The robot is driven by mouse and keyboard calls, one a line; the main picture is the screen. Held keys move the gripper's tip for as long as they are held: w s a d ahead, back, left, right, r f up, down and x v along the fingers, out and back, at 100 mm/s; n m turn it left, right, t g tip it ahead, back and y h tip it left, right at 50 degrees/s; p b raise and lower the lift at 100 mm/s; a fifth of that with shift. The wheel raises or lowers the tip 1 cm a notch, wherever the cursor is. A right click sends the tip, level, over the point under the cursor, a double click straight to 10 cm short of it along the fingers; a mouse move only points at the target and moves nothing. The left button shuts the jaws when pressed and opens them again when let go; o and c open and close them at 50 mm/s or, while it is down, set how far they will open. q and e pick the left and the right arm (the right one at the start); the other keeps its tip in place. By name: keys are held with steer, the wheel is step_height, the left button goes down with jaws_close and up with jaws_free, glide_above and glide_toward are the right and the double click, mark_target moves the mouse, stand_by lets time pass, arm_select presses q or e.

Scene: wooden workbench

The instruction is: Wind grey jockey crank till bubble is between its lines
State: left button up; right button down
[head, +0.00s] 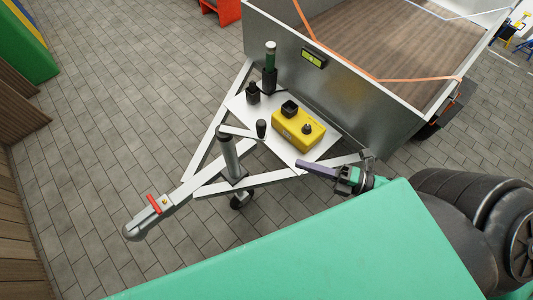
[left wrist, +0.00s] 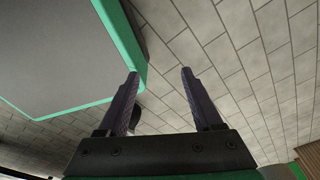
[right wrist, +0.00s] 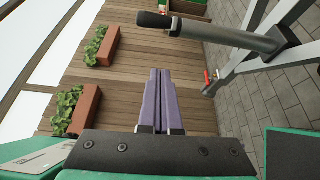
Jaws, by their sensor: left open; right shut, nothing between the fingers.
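The grey jockey post (head: 230,158) stands upright at the trailer's drawbar, with its wheel (head: 240,199) below. Its crank arm (head: 240,132) points right from the top and ends in an upright black handle (head: 262,128). The post (right wrist: 228,36) and black handle (right wrist: 152,20) also show in the right wrist view. The yellow-green level (head: 314,58) is on the trailer's front wall; its bubble is too small to read. My right gripper (head: 299,163) is shut and empty, right of and nearer than the handle, apart from it. My left gripper (left wrist: 158,71) is open and empty over paving.
A yellow box (head: 298,130) sits on the white drawbar plate, right of the handle. A red lever (head: 154,203) is on the coupling (head: 135,230). Paving left of the drawbar is clear.

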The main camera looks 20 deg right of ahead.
arm_select(q)
steer(key=shift+s+a+r+g+p, duration=0.15)
steer(key=shift+s+r+g+p, duration=0.2)
steer(key=shift+r+p, duration=0.35)
arm_select(e)
steer(key=w+a+r+n+y, duration=0.1)
steer(key=w+a, duration=0.5)
steer(key=w, duration=0.3)
steer(key=shift+r, duration=0.4)
arm_select(q)
steer(key=shift+f, duration=0.25)
arm_select(e)
steer(key=shift+w, duration=0.1)
arm_select(q)
steer(key=shift+f+b, duration=0.55)
arm_select(e)
steer(key=shift+w+d+n+g+y, duration=0.25)
steer(key=shift+w+n+g+y, duration=0.05)
steer(key=shift+g, duration=0.3)
arm_select(q)
steer(key=shift+f, duration=0.2)
arm_select(e)
steer(key=shift+w, duration=0.1)
